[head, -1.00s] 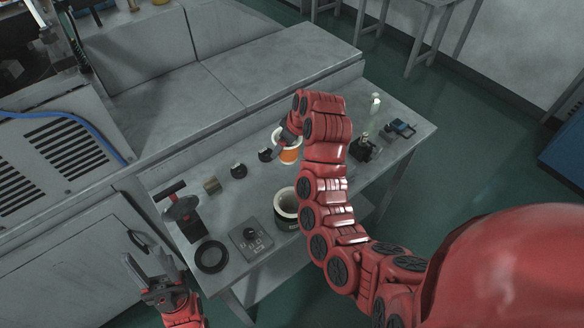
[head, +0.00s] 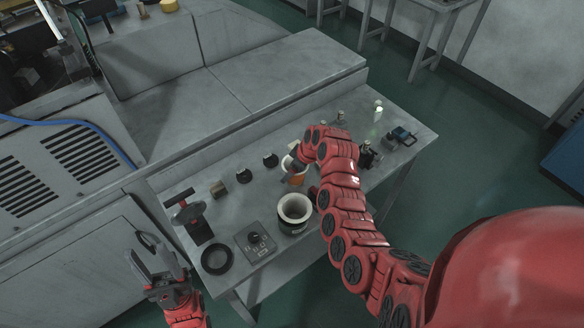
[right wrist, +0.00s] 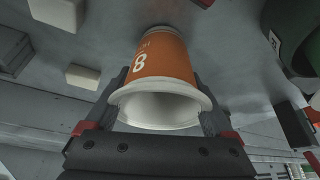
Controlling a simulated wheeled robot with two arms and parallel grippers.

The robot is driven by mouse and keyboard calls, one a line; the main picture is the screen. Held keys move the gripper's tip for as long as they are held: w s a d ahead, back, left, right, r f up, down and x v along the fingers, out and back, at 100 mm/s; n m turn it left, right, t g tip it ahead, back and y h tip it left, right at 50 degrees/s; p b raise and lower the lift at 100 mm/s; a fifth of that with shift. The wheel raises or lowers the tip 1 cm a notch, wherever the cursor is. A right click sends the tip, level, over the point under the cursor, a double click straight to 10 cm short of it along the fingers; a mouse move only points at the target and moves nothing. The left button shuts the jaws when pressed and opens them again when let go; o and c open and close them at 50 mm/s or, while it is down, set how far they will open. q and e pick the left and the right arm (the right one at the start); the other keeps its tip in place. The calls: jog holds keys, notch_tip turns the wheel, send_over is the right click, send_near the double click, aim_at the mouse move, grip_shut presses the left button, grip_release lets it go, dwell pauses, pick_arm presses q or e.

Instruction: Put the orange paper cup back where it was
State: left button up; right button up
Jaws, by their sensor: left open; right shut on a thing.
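The orange paper cup (head: 298,180) has a white rim and is over the grey table, just behind the black pot with the white rim. My right gripper (head: 289,170) is shut on the cup, and the arm partly hides both. In the right wrist view the cup (right wrist: 165,58) is between the two dark fingers (right wrist: 163,100), its open white mouth facing the camera and an "8" on its side. I cannot tell whether its base touches the table. My left gripper (head: 158,262) is open and empty at the table's front left.
The black pot (head: 293,222) stands close in front of the cup. A box with a knob (head: 255,240), a black ring (head: 217,258) and a black-and-red tool (head: 190,213) are to the left. Small black pieces (head: 245,175) lie behind. A blue-black device (head: 402,136) is at the right.

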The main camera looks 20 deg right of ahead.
jog(key=shift+f, duration=0.1)
jog(key=shift+f+b, duration=0.15)
jog(key=shift+b, duration=0.15)
jog(key=o, duration=1.2)
jog(key=shift+c, duration=0.2)
